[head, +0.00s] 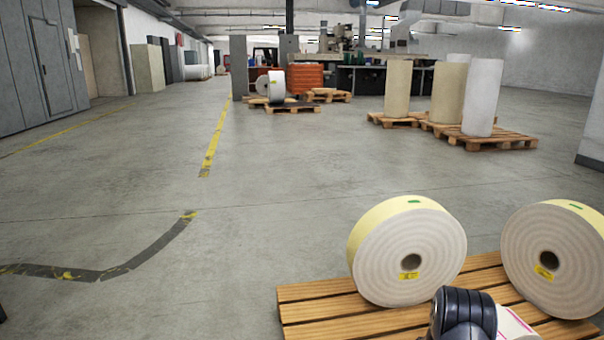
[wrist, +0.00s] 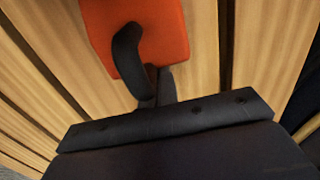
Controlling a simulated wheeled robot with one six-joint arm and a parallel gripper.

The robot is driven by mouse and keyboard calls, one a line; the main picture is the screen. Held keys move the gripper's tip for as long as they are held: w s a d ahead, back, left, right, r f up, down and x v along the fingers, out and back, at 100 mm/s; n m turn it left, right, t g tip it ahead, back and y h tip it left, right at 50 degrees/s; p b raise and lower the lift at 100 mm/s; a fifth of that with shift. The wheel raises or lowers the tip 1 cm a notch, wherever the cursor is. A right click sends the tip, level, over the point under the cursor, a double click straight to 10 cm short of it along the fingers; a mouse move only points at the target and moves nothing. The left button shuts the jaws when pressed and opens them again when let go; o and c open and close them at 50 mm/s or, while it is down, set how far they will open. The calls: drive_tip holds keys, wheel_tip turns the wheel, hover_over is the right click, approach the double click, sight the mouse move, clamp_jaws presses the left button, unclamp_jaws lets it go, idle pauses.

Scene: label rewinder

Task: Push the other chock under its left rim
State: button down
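An orange chock (wrist: 168,25) fills the upper middle of the wrist view, over wooden slats. My gripper (wrist: 148,62) has one dark, curved finger across the chock's near face. The other finger passes behind its lower edge, its tip hidden, so the gripper looks shut on the chock. In the head view a cream label roll (head: 385,262) stands on edge on a wooden pallet (head: 330,318), with a second roll (head: 552,262) to its right. The gripper and chock do not show in the head view. No roll shows in the wrist view, so the chock's distance from a rim cannot be told.
My arm shows at the bottom right of the head view, in front of the rolls. Open concrete floor (head: 270,190) lies left of and behind the pallet. Farther back, tall rolls (head: 483,97) stand on pallets, with machinery behind. A yellow line (head: 214,140) marks the floor.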

drive_tip(key=shift+w+d, duration=0.2)
drive_tip(key=shift+d, duration=0.65)
drive_tip(key=shift+w+d, duration=0.25)
drive_tip(key=shift+d, duration=0.8)
drive_tip(key=shift+w+d, duration=0.2)
drive_tip(key=shift+d, duration=0.8)
drive_tip(key=shift+w+d+r, duration=0.1)
drive_tip(key=shift+d, duration=0.7)
